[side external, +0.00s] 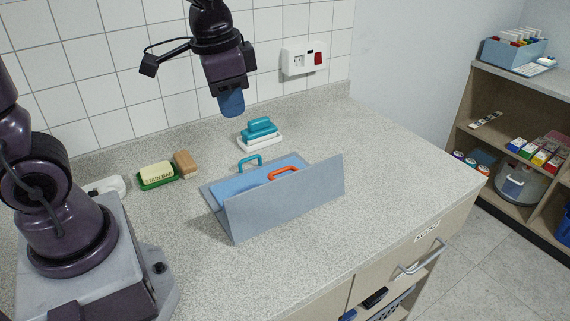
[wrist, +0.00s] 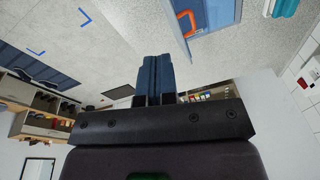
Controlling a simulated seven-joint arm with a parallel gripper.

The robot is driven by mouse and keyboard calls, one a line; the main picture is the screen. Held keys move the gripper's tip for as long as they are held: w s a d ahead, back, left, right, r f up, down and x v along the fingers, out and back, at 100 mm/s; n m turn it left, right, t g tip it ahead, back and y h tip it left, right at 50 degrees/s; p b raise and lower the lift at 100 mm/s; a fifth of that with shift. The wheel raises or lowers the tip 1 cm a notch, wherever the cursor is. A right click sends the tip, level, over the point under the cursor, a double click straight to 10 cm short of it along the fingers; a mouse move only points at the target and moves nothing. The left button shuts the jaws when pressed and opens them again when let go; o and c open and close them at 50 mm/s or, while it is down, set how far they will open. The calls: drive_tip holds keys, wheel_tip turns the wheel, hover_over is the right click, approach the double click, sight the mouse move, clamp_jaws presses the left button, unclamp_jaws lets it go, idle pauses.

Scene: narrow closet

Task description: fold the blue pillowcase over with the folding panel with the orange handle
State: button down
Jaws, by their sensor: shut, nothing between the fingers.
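The folding panel (side external: 290,203) is grey and stands tilted up at the front of the folding board. A teal handle (side external: 249,163) stands at the board's back side. My gripper (side external: 232,112) is up in the air behind and above the board, apart from the panel and handles. Its blue fingers (wrist: 155,76) are together and empty.
Teal blocks on a white dish (side external: 261,142) stand behind the board. A soap in a green dish (side external: 157,176) and a brown block (side external: 186,164) are to the left. A socket (side external: 303,60) is on the tiled wall. The counter (side external: 410,170) is clear to the right.

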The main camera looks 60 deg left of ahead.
sight(290, 174)
drive_tip(key=w+a+f+m+g, duration=0.15)
drive_tip(key=w+f+m, duration=0.55)
drive_tip(key=w+m, duration=0.7)
drive_tip(key=shift+m+g, duration=0.25)
drive_tip(key=shift+m, duration=0.35)
drive_tip(key=f, duration=0.3)
drive_tip(key=s+f, duration=0.1)
drive_tip(key=f, duration=0.5)
drive_tip(key=shift+s+f, duration=0.2)
drive_tip(key=shift+s, duration=0.15)
drive_tip(key=a+f, duration=0.2)
drive_tip(key=f, duration=0.1)
drive_tip(key=shift+a, duration=0.35)
drive_tip(key=shift+f, duration=0.1)
